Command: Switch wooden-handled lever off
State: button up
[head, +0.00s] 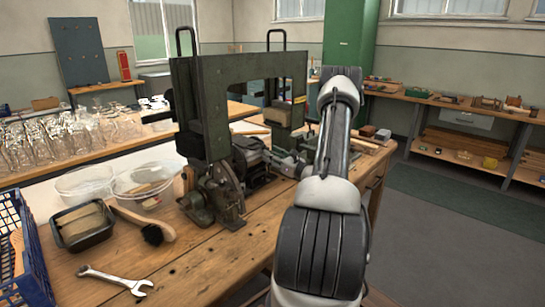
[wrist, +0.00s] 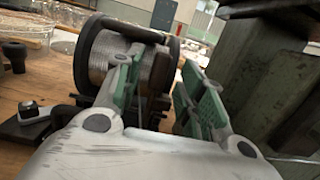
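The green-grey tufting machine (head: 205,110) stands on the wooden workbench in the head view. I cannot make out a wooden-handled lever for certain in either view. My gripper (wrist: 163,65) shows in the wrist view with its two green-padded fingers apart and nothing clearly held between them. A wire-wound spool (wrist: 112,55) is just beyond and behind the left finger; whether they touch is unclear. A small silver-topped knob on a black base (wrist: 28,110) is at the left.
On the workbench (head: 190,265) are a wrench (head: 112,279), a wooden-handled brush (head: 147,222), a black tray (head: 84,226), clear bowls (head: 143,183) and a blue crate (head: 27,245). In the wrist view a dark machine body (wrist: 265,85) is close on the right. Open floor (head: 440,215) lies right.

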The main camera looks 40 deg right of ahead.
jog(key=s+d+f, duration=0.1)
jog(key=s, duration=1.1)
jog(key=shift+d+f, duration=0.25)
jog(key=shift+d, duration=0.05)
jog(key=shift+w, duration=0.1)
